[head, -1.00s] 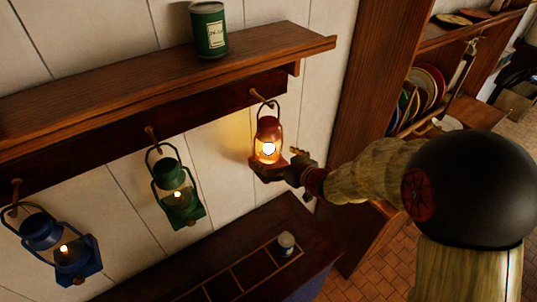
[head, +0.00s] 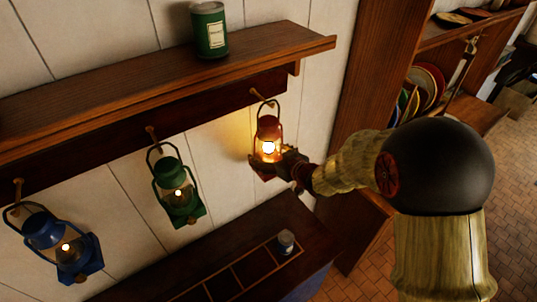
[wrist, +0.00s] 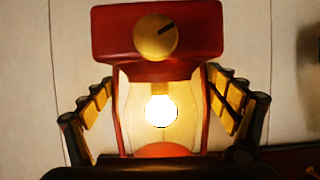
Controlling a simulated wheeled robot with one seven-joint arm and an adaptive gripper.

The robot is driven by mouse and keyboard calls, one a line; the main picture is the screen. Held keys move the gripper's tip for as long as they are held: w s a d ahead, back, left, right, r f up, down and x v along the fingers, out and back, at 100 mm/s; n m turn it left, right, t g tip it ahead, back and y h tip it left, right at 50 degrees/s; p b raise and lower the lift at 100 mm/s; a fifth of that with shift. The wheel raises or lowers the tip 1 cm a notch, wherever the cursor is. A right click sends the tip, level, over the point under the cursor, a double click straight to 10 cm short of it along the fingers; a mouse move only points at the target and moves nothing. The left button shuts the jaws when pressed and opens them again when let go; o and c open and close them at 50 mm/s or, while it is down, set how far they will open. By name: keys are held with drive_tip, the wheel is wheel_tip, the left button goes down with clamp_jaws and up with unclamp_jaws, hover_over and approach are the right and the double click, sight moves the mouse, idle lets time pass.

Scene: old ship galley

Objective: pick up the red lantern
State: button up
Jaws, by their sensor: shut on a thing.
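The red lantern (head: 268,130) hangs by its wire handle from a peg under the wooden shelf, its lamp glowing. My gripper (head: 272,161) is at the lantern's lower part, coming from the right, and is shut on it. The padded fingers of my gripper (wrist: 160,105) lie along both sides of the glass. The far part of the lantern is hidden in that view.
A green lantern (head: 180,190) and a blue lantern (head: 55,235) hang from pegs to the left. A green can (head: 209,32) stands on the shelf (head: 130,75) above. Below is a dark counter (head: 215,245) with a small tin (head: 286,242). A wooden cabinet post (head: 345,100) stands at the right.

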drive_tip(key=c, duration=1.3)
drive_tip(key=shift+o, duration=0.2)
drive_tip(key=shift+w+r, duration=0.15)
drive_tip(key=shift+r, duration=0.1)
